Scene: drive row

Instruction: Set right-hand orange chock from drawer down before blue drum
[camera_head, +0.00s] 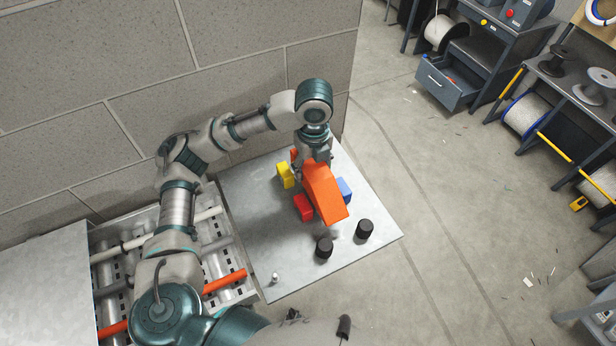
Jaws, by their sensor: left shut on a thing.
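My left gripper (314,160) is over the grey metal plate, shut on an orange wedge-shaped chock (325,192), which slants down and to the right from the jaws. The fingertips are partly hidden. Whether the chock touches the plate or blocks below cannot be told. A drum with a blue rim (525,113) sits low in the rack at the right, well away from the gripper. My right gripper cannot be made out.
On the plate (290,270) stand a yellow block (285,174), a red block (303,208), a blue block (344,188) and two black knobs (324,248). A block wall (190,60) rises behind my arm. The concrete floor (430,200) between plate and racks is mostly clear.

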